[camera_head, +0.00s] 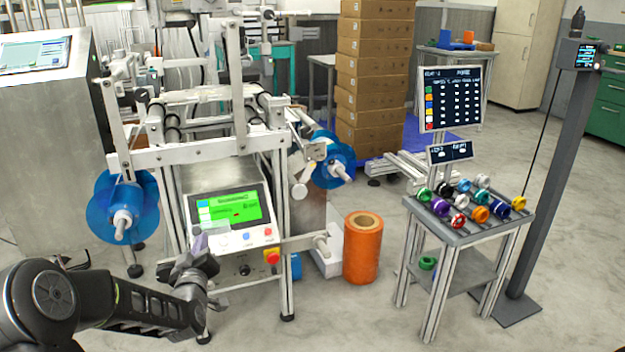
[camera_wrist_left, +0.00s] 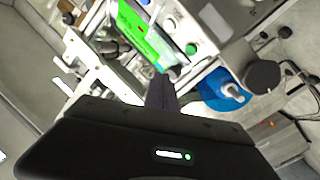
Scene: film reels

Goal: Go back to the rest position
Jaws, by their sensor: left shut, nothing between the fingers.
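My left arm comes in from the lower left in the head view. My left gripper (camera_head: 200,262) is in front of the winding machine, just below and left of its green screen (camera_head: 228,208). The gripper is shut and holds nothing. In the left wrist view the closed fingers (camera_wrist_left: 161,92) point toward the machine's panel, and the green screen (camera_wrist_left: 137,30) and its buttons show beyond them. I cannot tell whether the fingertips touch the panel. My right gripper is not in view.
Blue reels sit on the machine's left (camera_head: 122,206) and right (camera_head: 333,160) spindles. An orange roll (camera_head: 362,248) stands on the floor. A small table (camera_head: 468,232) with several coloured spools stands at the right, near a dark post (camera_head: 555,180). Open floor lies between.

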